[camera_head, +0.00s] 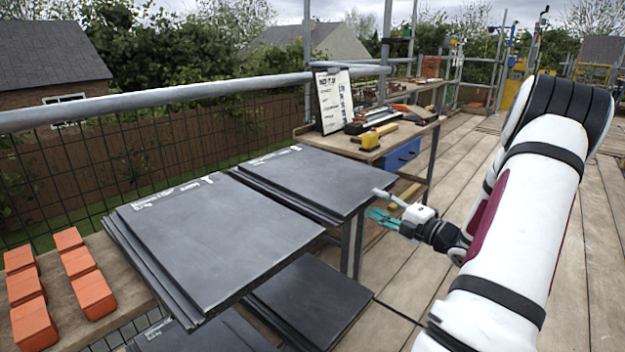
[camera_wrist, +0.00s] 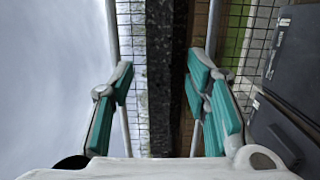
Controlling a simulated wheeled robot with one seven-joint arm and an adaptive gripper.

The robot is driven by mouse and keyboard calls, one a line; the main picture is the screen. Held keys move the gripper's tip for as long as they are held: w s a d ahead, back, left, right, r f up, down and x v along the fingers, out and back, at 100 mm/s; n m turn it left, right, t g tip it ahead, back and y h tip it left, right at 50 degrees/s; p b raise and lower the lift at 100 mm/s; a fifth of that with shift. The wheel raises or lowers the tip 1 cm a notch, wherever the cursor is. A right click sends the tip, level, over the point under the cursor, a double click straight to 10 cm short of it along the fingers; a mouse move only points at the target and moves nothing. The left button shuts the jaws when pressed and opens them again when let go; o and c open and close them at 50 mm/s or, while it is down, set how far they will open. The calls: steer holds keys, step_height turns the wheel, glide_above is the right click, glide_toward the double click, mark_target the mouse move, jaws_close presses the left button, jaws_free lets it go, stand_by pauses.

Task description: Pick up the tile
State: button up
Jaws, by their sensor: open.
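Dark slate tiles lie in two flat stacks at table height in the head view: a near left stack (camera_head: 215,240) and a right stack (camera_head: 325,180). Both have pale markings along their far edges. My gripper (camera_head: 384,215) is beside the right stack's right edge, pointing left, with nothing in its jaws. In the wrist view its teal-padded fingers (camera_wrist: 165,95) are spread apart. A dark, rough band (camera_wrist: 168,60), seemingly slate seen edge-on, shows between and beyond them. I cannot tell how far off it is or whether it is one tile.
More slates (camera_head: 312,300) lie on a lower level, and also show at the right of the wrist view (camera_wrist: 300,65). Orange blocks (camera_head: 92,295) sit at the left. A workbench (camera_head: 345,146) with tools and a clipboard (camera_head: 332,100) stands behind. A metal guardrail (camera_head: 150,103) runs along the left.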

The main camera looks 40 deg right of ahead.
steer(key=shift+w+r+b, duration=0.15)
steer(key=shift+w+b, duration=1.15)
steer(key=shift+w, duration=1.45)
jaws_close()
steer(key=shift+r, duration=0.1)
